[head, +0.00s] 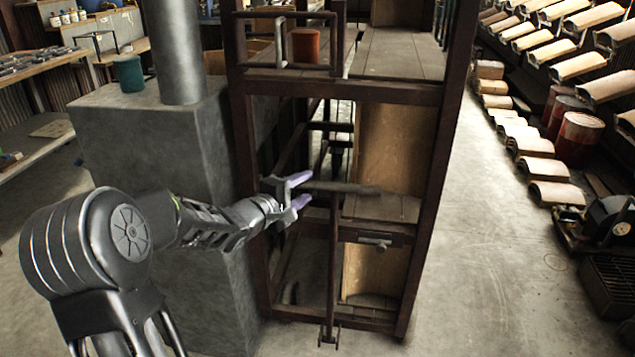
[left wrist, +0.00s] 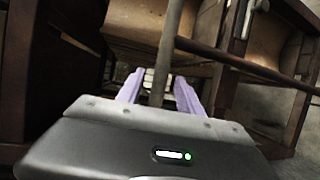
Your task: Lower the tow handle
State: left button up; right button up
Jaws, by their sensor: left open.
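The tow handle (head: 340,187) is a dark T-shaped bar at the front of a brown metal rack cart. Its crossbar lies level and its rod (head: 333,260) stands upright, running down to a small foot near the floor. My left gripper (head: 302,189) comes in from the left with purple fingertips apart, at the left end of the crossbar. In the left wrist view the open gripper (left wrist: 158,85) has the crossbar (left wrist: 170,45) running between its fingers, and the rod (left wrist: 235,62) crosses to the right. Contact cannot be told. My right gripper is not in view.
The rack cart (head: 437,170) has dark posts and wooden shelves behind the handle. A grey block with a column (head: 205,170) stands close on the left, beside my left arm. Open concrete floor (head: 480,260) lies to the right. Red drums (head: 580,135) stand farther right.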

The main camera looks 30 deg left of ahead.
pick_arm(q)
jog(key=w+f+b, duration=0.1)
jog(key=w, duration=0.5)
jog(key=shift+w, duration=0.2)
jog(key=shift+f, duration=0.15)
grip_shut()
dwell(1.1)
